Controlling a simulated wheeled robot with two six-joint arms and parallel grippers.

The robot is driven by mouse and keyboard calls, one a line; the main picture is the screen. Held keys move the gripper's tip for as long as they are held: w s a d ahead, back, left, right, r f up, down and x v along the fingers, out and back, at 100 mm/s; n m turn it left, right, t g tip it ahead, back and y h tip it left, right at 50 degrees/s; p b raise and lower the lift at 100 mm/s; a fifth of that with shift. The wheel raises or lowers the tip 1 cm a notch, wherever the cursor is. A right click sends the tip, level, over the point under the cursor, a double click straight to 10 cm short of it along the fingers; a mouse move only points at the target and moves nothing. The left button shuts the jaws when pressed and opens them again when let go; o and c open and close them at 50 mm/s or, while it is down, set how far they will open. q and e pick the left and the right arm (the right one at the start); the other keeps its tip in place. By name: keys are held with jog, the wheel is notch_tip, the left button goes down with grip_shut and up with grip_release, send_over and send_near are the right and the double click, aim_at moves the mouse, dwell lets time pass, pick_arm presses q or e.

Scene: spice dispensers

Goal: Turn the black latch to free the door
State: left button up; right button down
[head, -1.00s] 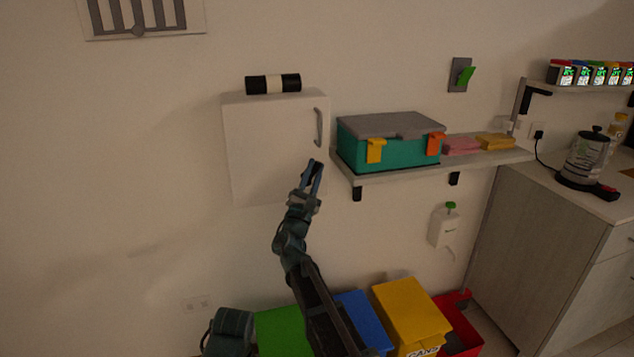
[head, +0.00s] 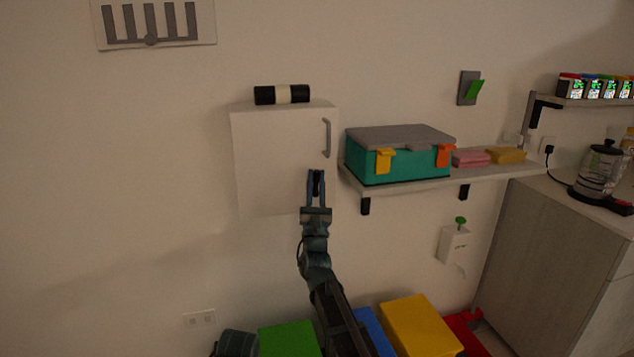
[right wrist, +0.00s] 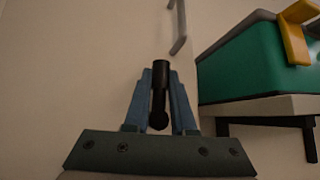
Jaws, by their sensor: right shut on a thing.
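The black latch (right wrist: 160,90) is upright on the white cabinet's door, between the fingers of my right gripper (head: 316,176). In the right wrist view my right gripper (right wrist: 160,80) has a blue finger on each side of the latch and is shut on it. The white cabinet door (head: 275,165) looks closed against the wall. Its grey bar handle (head: 327,138) stands above the gripper, near the door's right edge, and shows in the right wrist view too (right wrist: 178,28). The latch's base is partly hidden by the gripper. My left gripper is not in view.
A black and white roll (head: 282,94) lies on top of the cabinet. Right of it, a wall shelf (head: 420,182) holds a teal box (head: 400,160) and folded cloths. Colored bins (head: 420,325) stand below.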

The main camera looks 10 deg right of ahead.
jog(key=c, duration=0.8)
grip_release()
jog(key=shift+o, duration=0.2)
jog(key=b+v, duration=0.9)
jog(key=v, duration=0.4)
jog(key=shift+s+f+b, duration=0.25)
jog(key=shift+f+b, duration=0.05)
